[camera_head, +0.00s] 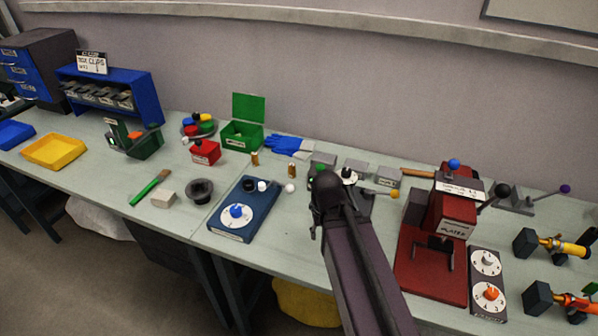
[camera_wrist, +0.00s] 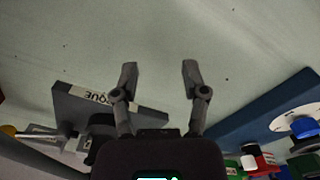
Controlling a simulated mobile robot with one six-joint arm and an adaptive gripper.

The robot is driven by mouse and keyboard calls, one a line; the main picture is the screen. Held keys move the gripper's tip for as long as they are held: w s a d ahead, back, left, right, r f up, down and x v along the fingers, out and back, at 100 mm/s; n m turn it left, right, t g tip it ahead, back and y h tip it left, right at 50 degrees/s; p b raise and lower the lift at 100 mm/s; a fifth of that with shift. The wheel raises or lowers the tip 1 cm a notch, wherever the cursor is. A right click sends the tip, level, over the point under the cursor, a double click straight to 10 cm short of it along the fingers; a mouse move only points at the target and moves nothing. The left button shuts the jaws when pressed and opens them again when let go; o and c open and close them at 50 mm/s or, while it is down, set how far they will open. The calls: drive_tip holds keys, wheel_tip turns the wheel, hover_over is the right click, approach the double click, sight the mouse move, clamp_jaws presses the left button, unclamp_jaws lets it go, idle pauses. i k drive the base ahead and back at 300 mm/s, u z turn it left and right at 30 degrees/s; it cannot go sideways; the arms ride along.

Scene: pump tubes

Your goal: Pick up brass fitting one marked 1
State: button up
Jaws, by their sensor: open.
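Two small brass fittings stand on the bench behind the blue dial board: a left one (camera_head: 254,159) and a right one (camera_head: 291,169). Their marks are too small to read, so I cannot tell which is 1. My gripper (camera_wrist: 159,68) is open, with nothing between its fingers and bare bench showing beyond them. In the head view, it is largely hidden behind my dark wrist, to the right of the blue board and nearer the front edge than the fittings. No brass fitting is clearly visible in the wrist view.
The blue dial board (camera_head: 217,225) lies left of my arm; it also shows in the wrist view (camera_wrist: 262,115). A grey plate (camera_wrist: 72,103) labelled "...QUE" is close to my gripper. A green box (camera_head: 241,137), blue gloves (camera_head: 288,146) and a red press (camera_head: 450,225) stand around.

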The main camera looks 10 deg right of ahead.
sight(292, 174)
drive_tip(key=z, duration=0.1)
drive_tip(key=k, duration=1.9)
drive_tip(key=u, duration=0.65)
drive_tip(key=i, duration=1.65)
drive_tip(key=u, duration=0.05)
